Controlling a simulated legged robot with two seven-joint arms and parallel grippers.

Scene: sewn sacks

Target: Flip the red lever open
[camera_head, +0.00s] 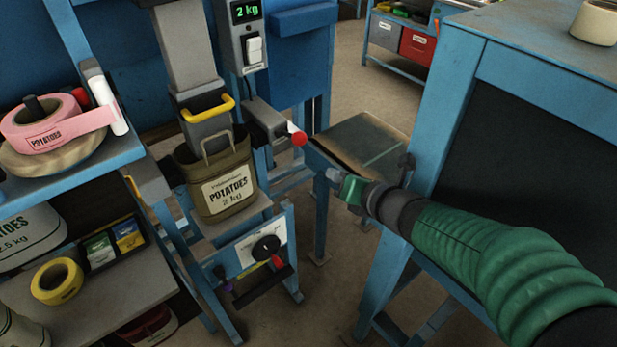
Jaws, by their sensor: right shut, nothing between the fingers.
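A lever with a red knob (299,139) sticks out to the right from a grey box beside the filling spout. Lower down, a red handle (277,262) sits by a black dial on a white plate. I cannot tell from the picture which one is the red lever or whether either is open. My right gripper (335,177) comes in from the right on a green-sleeved arm. It is shut and empty, below and right of the red knob and apart from it. My left gripper is not in view.
A blue bench (480,45) stands close on the right, beside my arm. A shelf with tape rolls (57,281) is at left. Floor shows behind the gripper.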

